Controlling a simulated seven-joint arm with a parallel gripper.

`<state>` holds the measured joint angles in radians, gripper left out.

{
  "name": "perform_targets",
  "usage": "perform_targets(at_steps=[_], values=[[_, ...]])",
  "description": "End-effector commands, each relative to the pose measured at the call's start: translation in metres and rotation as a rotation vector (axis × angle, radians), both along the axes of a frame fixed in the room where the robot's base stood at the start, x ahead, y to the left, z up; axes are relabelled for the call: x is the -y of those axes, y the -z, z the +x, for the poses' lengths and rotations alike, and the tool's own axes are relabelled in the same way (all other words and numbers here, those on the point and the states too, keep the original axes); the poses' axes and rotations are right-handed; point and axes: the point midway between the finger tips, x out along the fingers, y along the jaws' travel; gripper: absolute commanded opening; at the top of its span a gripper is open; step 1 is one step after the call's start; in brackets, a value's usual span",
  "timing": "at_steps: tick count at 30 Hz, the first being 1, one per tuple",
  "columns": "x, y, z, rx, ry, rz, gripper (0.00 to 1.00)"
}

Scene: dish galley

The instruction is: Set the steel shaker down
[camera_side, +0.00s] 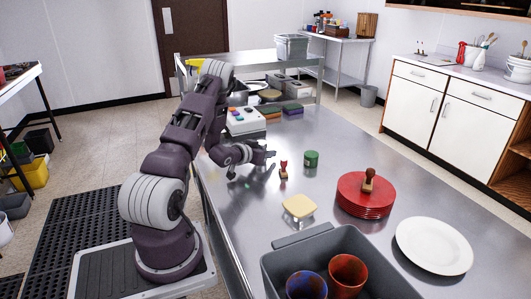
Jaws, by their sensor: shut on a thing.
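My gripper (268,155) is held low over the left part of the steel table (330,140), its fingers pointing right. It is shut on a small grey thing, taken to be the steel shaker, which blends with the fingers and the table and is mostly hidden. I cannot tell whether the shaker touches the table top. A small red-topped item (283,170) stands just to the right of the gripper, and a green tin (311,158) stands a little further right.
A white plate (433,246) lies at right. A grey bin (383,265) holds cups at the front. Table between tin and back containers is clear.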

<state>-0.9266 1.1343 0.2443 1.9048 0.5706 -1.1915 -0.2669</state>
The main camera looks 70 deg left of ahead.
Motion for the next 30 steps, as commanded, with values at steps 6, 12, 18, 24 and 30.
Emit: perform_targets(at_steps=[6, 12, 18, 24, 30], values=[[0.000, 0.003, 0.000, 0.001, 0.000, 0.001, 0.53], [0.000, 0.003, 0.000, 0.000, 0.000, 0.000, 0.57], [0.000, -0.001, -0.001, -0.001, 0.000, -0.001, 0.57], [0.019, -0.016, -0.032, -0.002, -0.003, -0.002, 0.57], [0.042, -0.034, -0.070, -0.001, -0.004, -0.002, 0.57]])
